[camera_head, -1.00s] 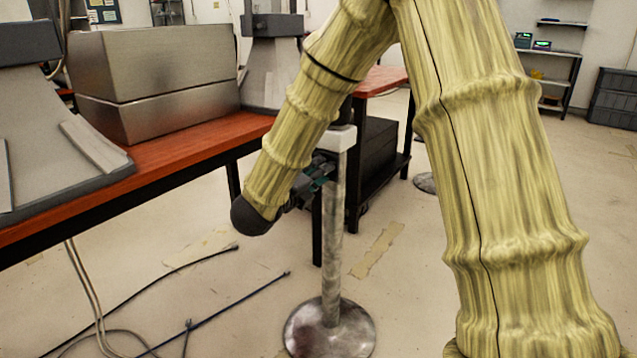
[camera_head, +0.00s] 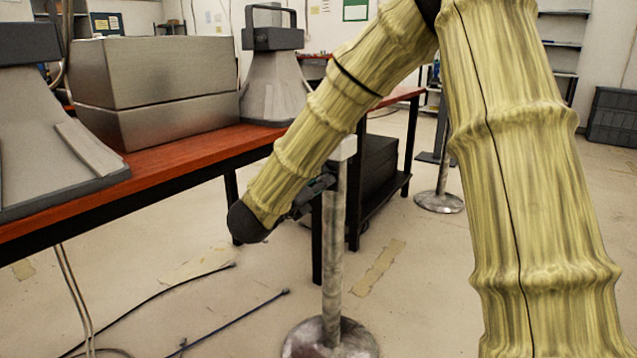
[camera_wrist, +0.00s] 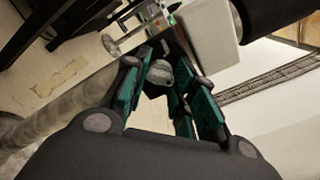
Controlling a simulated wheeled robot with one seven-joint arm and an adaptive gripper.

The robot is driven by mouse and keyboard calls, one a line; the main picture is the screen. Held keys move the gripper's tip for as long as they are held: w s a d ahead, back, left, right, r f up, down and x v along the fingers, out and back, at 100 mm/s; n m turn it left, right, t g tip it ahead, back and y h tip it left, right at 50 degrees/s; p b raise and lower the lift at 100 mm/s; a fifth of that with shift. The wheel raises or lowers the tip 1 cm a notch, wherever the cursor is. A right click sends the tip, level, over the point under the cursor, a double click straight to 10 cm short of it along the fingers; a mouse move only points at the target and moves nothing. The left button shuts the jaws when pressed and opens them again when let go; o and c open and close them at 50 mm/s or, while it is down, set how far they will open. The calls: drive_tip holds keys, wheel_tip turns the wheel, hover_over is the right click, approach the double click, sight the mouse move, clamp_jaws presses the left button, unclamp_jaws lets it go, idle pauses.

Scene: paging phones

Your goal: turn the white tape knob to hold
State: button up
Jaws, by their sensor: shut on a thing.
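A small grey-white knob (camera_wrist: 160,73) sits between the green-padded fingers of my gripper (camera_wrist: 158,64) in the wrist view. My gripper is shut on it; the fingers hide its sides, and I cannot read any marks or its setting. In the head view my gripper (camera_head: 322,184) is at the upper part of a grey post (camera_head: 333,255), just below a white box (camera_head: 345,148) on its top. My arm hides part of the box, and the knob cannot be made out there. A pale box face (camera_wrist: 208,36) also shows beyond the fingers in the wrist view.
A red-topped table (camera_head: 175,155) at the left holds a metal case (camera_head: 150,72) and grey horn-shaped units (camera_head: 270,85). The post stands on a round base (camera_head: 330,340). Black cables (camera_head: 170,300) lie on the floor. A dark cabinet (camera_head: 375,165) is behind the post.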

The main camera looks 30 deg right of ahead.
drive_tip(key=shift+f, duration=0.1)
drive_tip(key=o, duration=1)
drive_tip(key=shift+o, duration=0.2)
drive_tip(key=v, duration=1.2)
drive_tip(key=shift+w, duration=0.1)
